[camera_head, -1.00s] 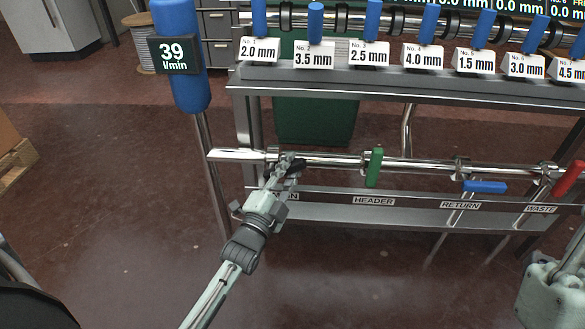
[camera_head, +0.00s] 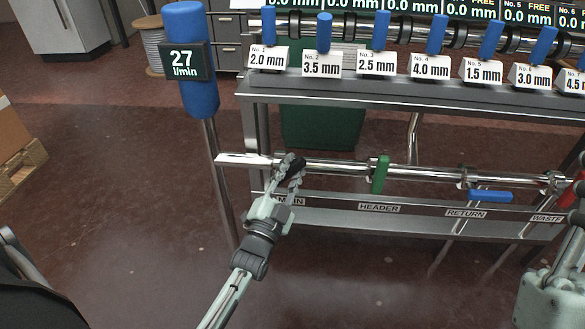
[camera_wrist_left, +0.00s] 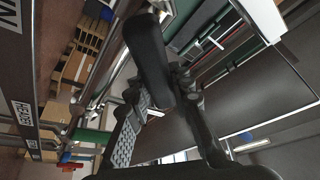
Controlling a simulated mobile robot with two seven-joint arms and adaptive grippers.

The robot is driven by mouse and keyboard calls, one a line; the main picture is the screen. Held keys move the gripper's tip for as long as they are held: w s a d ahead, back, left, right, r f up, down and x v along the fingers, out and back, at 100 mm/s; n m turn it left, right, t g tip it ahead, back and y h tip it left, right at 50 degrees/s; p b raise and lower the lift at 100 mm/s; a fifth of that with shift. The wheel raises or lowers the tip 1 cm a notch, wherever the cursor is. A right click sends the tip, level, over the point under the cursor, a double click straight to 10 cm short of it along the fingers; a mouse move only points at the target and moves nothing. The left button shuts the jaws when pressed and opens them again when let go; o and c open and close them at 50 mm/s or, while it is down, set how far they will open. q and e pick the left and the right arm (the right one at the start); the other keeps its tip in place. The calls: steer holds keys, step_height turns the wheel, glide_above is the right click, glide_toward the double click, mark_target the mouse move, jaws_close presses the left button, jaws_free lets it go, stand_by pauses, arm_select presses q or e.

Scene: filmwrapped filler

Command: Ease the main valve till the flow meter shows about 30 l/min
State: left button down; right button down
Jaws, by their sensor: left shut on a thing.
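The flow meter (camera_head: 186,62), a dark display on a blue upright cylinder, reads 27 l/min. The main valve's black handle (camera_head: 297,168) is on the chrome pipe above the label MAIN. It is largely covered by my left gripper (camera_head: 289,172), which is shut on it. In the left wrist view the black handle (camera_wrist_left: 147,60) lies at an angle with its lower end between the fingers.
Along the same pipe are a green HEADER handle (camera_head: 380,174), hanging down, a blue RETURN handle (camera_head: 490,196), lying level, and a partly seen red WASTE handle (camera_head: 572,192). Blue handles with size cards stand on the shelf above. A green bin (camera_head: 322,135) is behind.

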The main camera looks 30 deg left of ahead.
arm_select(q)
steer(key=c, duration=1.3)
jaws_free()
steer(key=shift+s, duration=0.1)
steer(key=v, duration=1.2)
